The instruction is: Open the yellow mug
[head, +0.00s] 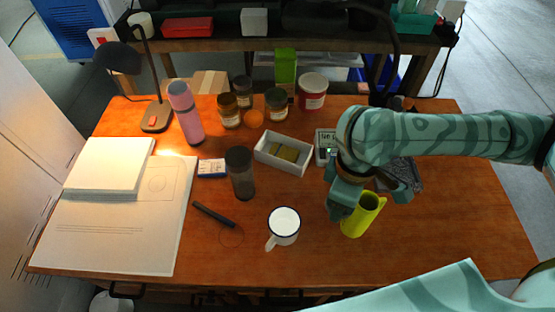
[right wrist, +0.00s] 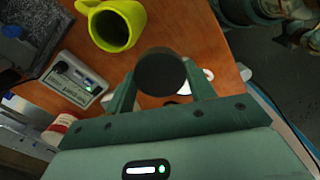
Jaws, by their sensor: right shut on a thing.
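The yellow mug (head: 358,219) stands on the wooden table at the right front, below my right forearm. In the right wrist view the yellow mug (right wrist: 139,18) shows a bare rim and an olive hollow inside, with no lid on it. My right gripper (head: 340,211) is beside the mug on its left, apart from it in the wrist view. There its fingers are shut on a dark round lid (right wrist: 160,72), held clear of the mug. In the head view the lid is hard to make out. My left gripper is not in view.
A white mug (head: 284,226) stands left of the yellow one. A small meter (right wrist: 73,79) sits behind. The right front of the table is clear.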

